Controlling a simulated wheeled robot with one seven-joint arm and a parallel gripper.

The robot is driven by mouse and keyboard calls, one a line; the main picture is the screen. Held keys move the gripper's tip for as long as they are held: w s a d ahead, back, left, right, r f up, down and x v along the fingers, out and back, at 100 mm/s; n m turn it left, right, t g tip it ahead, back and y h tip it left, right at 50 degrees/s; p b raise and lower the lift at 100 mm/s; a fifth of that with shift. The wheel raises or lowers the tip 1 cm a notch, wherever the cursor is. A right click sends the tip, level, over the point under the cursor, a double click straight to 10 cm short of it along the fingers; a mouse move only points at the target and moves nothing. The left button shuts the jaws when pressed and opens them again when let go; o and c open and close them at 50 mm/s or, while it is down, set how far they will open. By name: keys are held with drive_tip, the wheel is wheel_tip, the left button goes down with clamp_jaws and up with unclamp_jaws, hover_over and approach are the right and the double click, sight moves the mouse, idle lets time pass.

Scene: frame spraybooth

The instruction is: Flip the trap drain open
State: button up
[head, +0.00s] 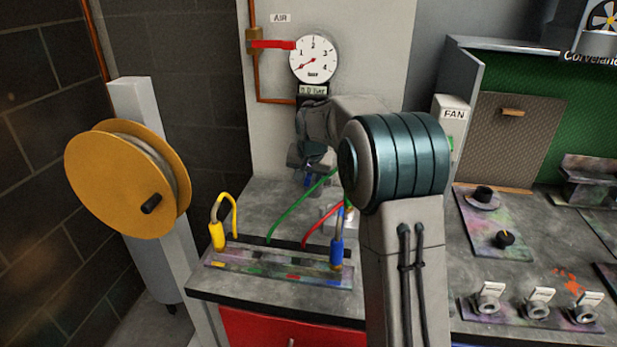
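My arm reaches across the middle of the head view to the wall below the pressure gauge (314,60). My gripper (309,170) is at the far end of the arm, just below the gauge and its small digital readout. Its fingers are small, dark and turned away, so I cannot tell whether they are open or shut or touch anything. I cannot make out the trap drain; my wrist and forearm cover the area under the gauge. A small blue part shows just under the gripper.
A red lever (272,44) sits on the copper pipe. Yellow, green, red and blue hoses rise from a paint-stained rack (278,266) on the bench. A yellow reel (115,185) stands left.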

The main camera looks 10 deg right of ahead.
drive_tip(key=shift+c, duration=0.4)
clamp_jaws()
drive_tip(key=shift+r+h+p, duration=0.1)
drive_tip(key=shift+h+p, duration=0.3)
drive_tip(key=shift+p, duration=0.1)
drive_tip(key=shift+s+d+g+h, duration=0.1)
drive_tip(key=shift+d+g+h, duration=0.1)
drive_tip(key=shift+g+h, duration=0.2)
drive_tip(key=shift+o, duration=0.4)
unclamp_jaws()
